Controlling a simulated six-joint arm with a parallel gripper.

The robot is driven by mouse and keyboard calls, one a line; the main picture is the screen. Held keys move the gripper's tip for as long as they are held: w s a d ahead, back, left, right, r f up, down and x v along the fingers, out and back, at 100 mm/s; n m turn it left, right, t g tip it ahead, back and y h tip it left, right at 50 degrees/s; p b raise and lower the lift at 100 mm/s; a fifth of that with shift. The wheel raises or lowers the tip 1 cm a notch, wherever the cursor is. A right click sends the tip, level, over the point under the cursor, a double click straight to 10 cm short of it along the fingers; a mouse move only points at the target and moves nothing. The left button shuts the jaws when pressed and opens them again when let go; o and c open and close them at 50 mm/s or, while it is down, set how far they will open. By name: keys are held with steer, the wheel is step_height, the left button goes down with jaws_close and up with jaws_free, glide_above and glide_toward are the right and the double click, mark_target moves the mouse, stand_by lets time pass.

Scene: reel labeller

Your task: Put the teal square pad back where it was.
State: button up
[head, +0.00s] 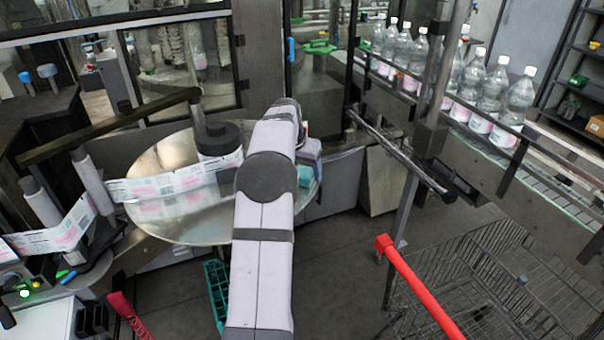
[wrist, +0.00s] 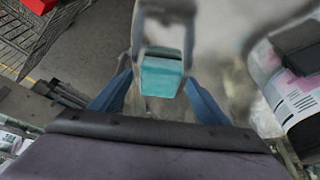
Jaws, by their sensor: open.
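The teal square pad (wrist: 162,76) shows in the middle of the wrist view, a small block with a dark slot near its top edge. A blurred grey frame-like shape stands around and above it. My gripper (wrist: 159,85) is open, one blue finger on each side of the pad. I cannot tell whether either finger touches it. In the head view, the pad (head: 305,177) shows partly beside my arm, near the right edge of the round metal plate (head: 190,222). My arm hides most of the gripper there.
A dark reel core (head: 219,138) and a printed label strip (head: 165,186) lie across the plate. Bottles (head: 492,90) stand on a conveyor at the right. A wire cart with a red handle (head: 425,290) stands at the front right. A green crate (head: 215,290) is on the floor.

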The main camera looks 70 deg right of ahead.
steer(key=b+v, duration=0.2)
steer(key=v, duration=0.9)
steer(key=shift+b, duration=0.3)
steer(key=w+a+f+n, duration=0.2)
steer(key=w+a, duration=0.3)
steer(key=a, duration=0.3)
steer(key=w+a+f+n+t+y, duration=0.1)
steer(key=w+a+f+n, duration=0.2)
steer(key=w+a, duration=0.3)
steer(key=w+a+f+n+y, duration=0.1)
steer(key=w+a, duration=0.4)
steer(key=a, duration=0.5)
steer(key=shift+w+a+f+n, duration=0.2)
steer(key=shift+f+n, duration=0.2)
steer(key=shift+n, duration=0.1)
steer(key=shift+w+a+f+n, duration=0.2)
steer(key=shift+f+n, duration=0.25)
steer(key=shift+n, duration=0.05)
steer(key=s+a+f+n+y, duration=0.1)
steer(key=s+a+f+n, duration=0.2)
steer(key=a, duration=0.8)
steer(key=s+a+f+n+y, duration=0.1)
steer(key=a+f+n, duration=0.25)
steer(key=a, duration=0.75)
steer(key=s+a+f+n+g, duration=0.1)
steer(key=s+a+f+n, duration=0.2)
steer(key=s+a+f, duration=0.3)
steer(key=s+a, duration=0.3)
steer(key=shift+n, duration=0.25)
